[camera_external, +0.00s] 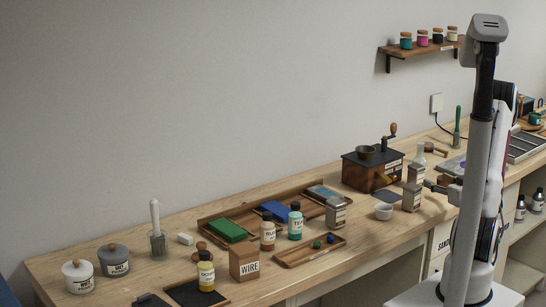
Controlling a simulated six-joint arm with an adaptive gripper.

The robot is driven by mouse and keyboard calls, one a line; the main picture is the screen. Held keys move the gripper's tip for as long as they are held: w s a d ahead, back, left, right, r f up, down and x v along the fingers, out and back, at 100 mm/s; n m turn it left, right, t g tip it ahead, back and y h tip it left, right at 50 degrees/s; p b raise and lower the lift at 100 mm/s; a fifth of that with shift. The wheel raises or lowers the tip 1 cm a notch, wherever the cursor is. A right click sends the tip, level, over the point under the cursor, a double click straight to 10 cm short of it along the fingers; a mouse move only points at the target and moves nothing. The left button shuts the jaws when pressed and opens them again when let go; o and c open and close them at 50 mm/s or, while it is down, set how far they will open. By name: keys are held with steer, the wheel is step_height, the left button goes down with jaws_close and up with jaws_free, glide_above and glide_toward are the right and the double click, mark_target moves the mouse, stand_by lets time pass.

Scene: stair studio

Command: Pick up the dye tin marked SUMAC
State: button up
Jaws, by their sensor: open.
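Several small grey metal tins with labels stand on the bench. One tin (336,212) is beside the wooden trays, and another (411,197) is near the white cup. What looks like a further tin (416,173) stands just behind that one. The labels are too small to read, so I cannot tell which is marked SUMAC. My gripper (432,186) is open and low over the bench, just right of the two tins near the cup. I cannot tell whether it touches them. My arm hides part of the bench behind it.
A white cup (384,212) and a wooden grinder (372,170) stand left of my gripper. Trays, labelled bottles, the WIRE box (244,263) and lidded jars fill the left. A wall shelf (420,50) holds small jars.

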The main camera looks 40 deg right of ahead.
mark_target(418, 198)
steer(key=s+a, duration=0.1)
steer(key=s+a+f+t+y, duration=0.1)
steer(key=s+a+t, duration=0.1)
steer(key=shift+s+f, duration=0.25)
steer(key=shift+f, duration=0.1)
steer(key=a+n+y, duration=0.1)
steer(key=a, duration=0.1)
steer(key=a+f+n+y, duration=0.1)
steer(key=a+y, duration=0.1)
steer(key=s+a+n+y, duration=0.1)
steer(key=a, duration=0.1)
steer(key=shift+s+f, duration=0.1)
steer(key=shift+f, duration=0.2)
steer(key=shift+w, duration=1.3)
steer(key=shift+w+a, duration=0.1)
steer(key=shift+w+a, duration=0.15)
steer(key=shift+w, duration=1.1)
steer(key=shift+w+a, duration=0.15)
steer(key=shift+w, duration=1.1)
steer(key=c, duration=1.3)
